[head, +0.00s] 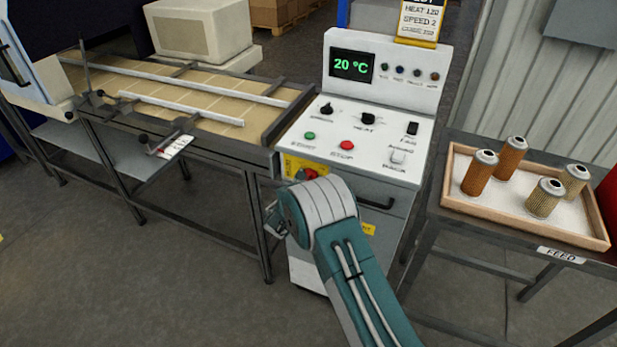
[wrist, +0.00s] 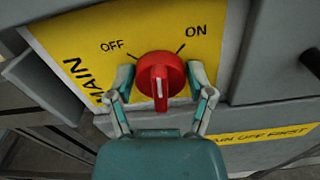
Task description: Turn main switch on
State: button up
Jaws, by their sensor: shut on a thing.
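The main switch is a red rotary knob (wrist: 161,66) on a yellow plate (wrist: 70,38) marked MAIN, with OFF at upper left and ON at upper right. The white mark on its handle runs nearly straight up and down in the wrist view, lined up with neither tick. My gripper (wrist: 160,80) has one finger on each side of the knob and is shut on it. In the head view the knob (head: 310,173) shows on the machine's front, partly behind my arm. My gripper there is mostly hidden by my wrist.
The control cabinet (head: 398,165) has a display reading 20 °C (head: 352,66), with dials and buttons on top. A dark handle (head: 376,203) sticks out right of my arm. A conveyor (head: 190,108) stands left. A tray (head: 520,230) with several filter cartridges stands right.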

jog(key=m, duration=0.3)
jog(key=shift+s+f+m, duration=0.1)
jog(key=shift+f+m, duration=0.1)
jog(key=shift+m, duration=0.1)
jog(key=shift+d+f+m, duration=0.1)
jog(key=shift+m, duration=1.8)
jog(key=o, duration=1.1)
